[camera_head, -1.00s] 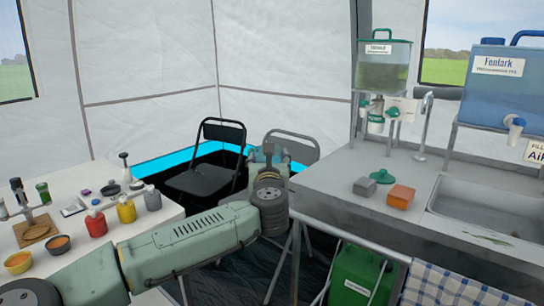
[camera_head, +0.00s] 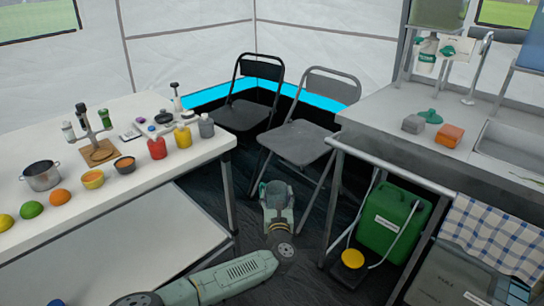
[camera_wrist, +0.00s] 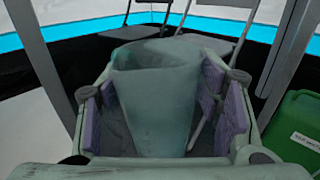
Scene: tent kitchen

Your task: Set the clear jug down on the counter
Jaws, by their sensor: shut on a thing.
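My gripper (camera_wrist: 160,110) is shut on the clear jug (camera_wrist: 155,90), a see-through, greenish tapered vessel that stands between the purple-lined finger pads in the wrist view. Its wide rim faces up and it looks roughly upright; its lower part is hidden by the gripper. In the head view my gripper (camera_head: 277,205) is over the dark floor, in the gap between the white table and the grey counter (camera_head: 385,118). The jug is hard to make out there. The jug is apart from the counter, which stands to its right.
The counter holds a grey block (camera_head: 413,124), an orange block (camera_head: 449,135), a green lid-like piece (camera_head: 431,116) and a sink (camera_head: 505,140). Its front-left stretch is bare. Folding chairs (camera_head: 300,142) stand behind my gripper; a green canister (camera_head: 393,220) is right. The white table (camera_head: 190,165) is crowded.

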